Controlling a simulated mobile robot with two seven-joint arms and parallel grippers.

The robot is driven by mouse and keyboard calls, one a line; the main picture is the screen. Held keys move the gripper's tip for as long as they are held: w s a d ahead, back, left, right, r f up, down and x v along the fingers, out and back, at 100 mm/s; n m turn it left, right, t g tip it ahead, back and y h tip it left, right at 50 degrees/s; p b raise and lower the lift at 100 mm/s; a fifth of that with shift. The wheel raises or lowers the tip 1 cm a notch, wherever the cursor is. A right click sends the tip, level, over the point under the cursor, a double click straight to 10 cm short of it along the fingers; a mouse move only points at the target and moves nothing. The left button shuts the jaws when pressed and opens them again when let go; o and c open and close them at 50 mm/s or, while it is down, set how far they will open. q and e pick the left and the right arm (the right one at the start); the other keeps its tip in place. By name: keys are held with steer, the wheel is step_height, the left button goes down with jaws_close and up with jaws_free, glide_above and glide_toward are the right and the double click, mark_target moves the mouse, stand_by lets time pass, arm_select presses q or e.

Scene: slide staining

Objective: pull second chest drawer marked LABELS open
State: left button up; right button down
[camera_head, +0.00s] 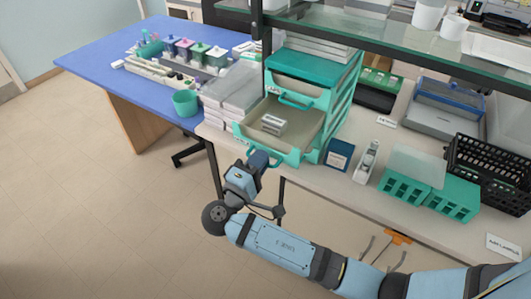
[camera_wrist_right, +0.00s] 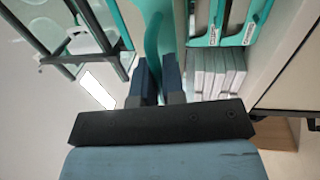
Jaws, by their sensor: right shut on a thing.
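The teal drawer chest (camera_head: 318,68) stands on the bench under the glass shelf. One of its drawers (camera_head: 299,140), below the drawer with the upper handle (camera_head: 296,102), is pulled well out, and a small pale block of items (camera_head: 273,124) lies inside. My right gripper (camera_head: 261,159) is at the front of this drawer. In the right wrist view my right gripper's two fingers (camera_wrist_right: 157,80) are closed around a teal handle strip (camera_wrist_right: 153,40). The open drawer's own label cannot be read. My left gripper is not in view.
Stacked grey trays (camera_head: 232,88) stand left of the chest. A teal cup (camera_head: 186,102) is on the blue table (camera_head: 95,62). A dark blue box (camera_head: 339,154), teal racks (camera_head: 408,184) and a black crate (camera_head: 490,165) stand to the right. The floor in front is clear.

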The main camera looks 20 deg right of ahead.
steer(key=shift+s+a, duration=0.15)
steer(key=c, duration=1.2)
jaws_free()
steer(key=shift+c, duration=0.2)
steer(key=b+v, duration=0.1)
steer(key=v, duration=0.6)
steer(key=shift+a, duration=0.2)
steer(key=shift+s, duration=0.1)
